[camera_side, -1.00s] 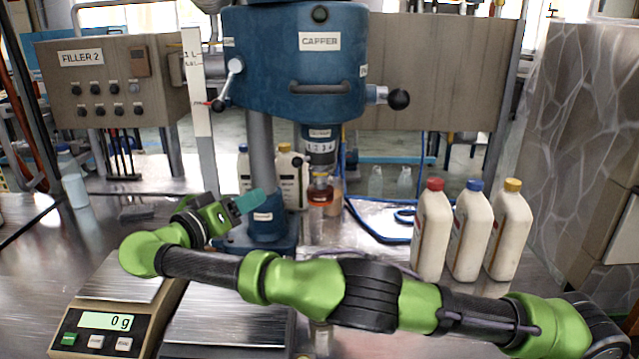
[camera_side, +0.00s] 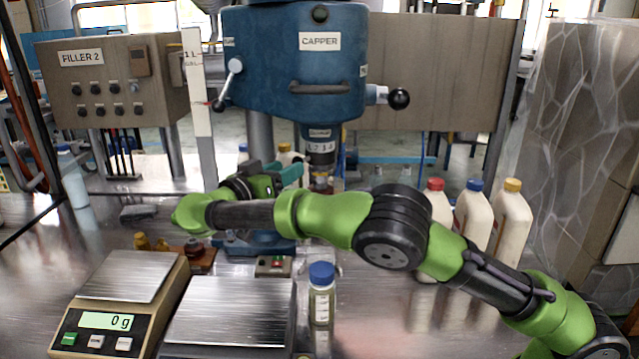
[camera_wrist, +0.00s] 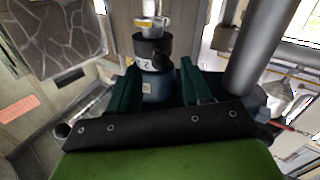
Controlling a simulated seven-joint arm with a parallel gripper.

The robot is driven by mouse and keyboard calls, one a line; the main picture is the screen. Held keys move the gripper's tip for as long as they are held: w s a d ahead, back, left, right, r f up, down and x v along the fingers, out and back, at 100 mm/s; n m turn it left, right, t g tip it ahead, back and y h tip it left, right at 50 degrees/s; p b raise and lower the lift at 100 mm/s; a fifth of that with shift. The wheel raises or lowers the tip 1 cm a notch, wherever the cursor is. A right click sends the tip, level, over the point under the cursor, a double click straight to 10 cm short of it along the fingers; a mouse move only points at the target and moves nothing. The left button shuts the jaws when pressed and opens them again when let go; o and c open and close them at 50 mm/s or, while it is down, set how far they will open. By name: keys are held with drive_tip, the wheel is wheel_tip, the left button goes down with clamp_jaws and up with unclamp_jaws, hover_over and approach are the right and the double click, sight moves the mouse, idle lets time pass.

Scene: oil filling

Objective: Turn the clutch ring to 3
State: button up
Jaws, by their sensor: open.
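The capper (camera_side: 297,65) is a blue machine. The dark clutch ring (camera_side: 320,147) with a row of white numbers sits on the spindle under its head. In the wrist view the black ring (camera_wrist: 148,50) shows a white 2 and a small dark knob on its right side. My gripper (camera_side: 297,172) is beside the spindle, on its left and slightly below the ring. In the wrist view my gripper (camera_wrist: 158,72) is open, its green fingers on either side of the ring's line. I cannot tell whether the fingertips reach around the ring; no contact is visible.
A blue-capped bottle (camera_side: 321,293) stands in front of the capper, below my arm. Scales (camera_side: 120,275) reading 0 g and a metal plate (camera_side: 228,312) are at the front left. White bottles with red, blue (camera_side: 473,220) and yellow caps stand right, partly behind my arm.

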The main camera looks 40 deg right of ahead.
sight(315, 156)
drive_tip(key=d, duration=0.2)
drive_tip(key=w+d, duration=0.1)
drive_tip(key=d, duration=0.2)
clamp_jaws()
idle(0.3)
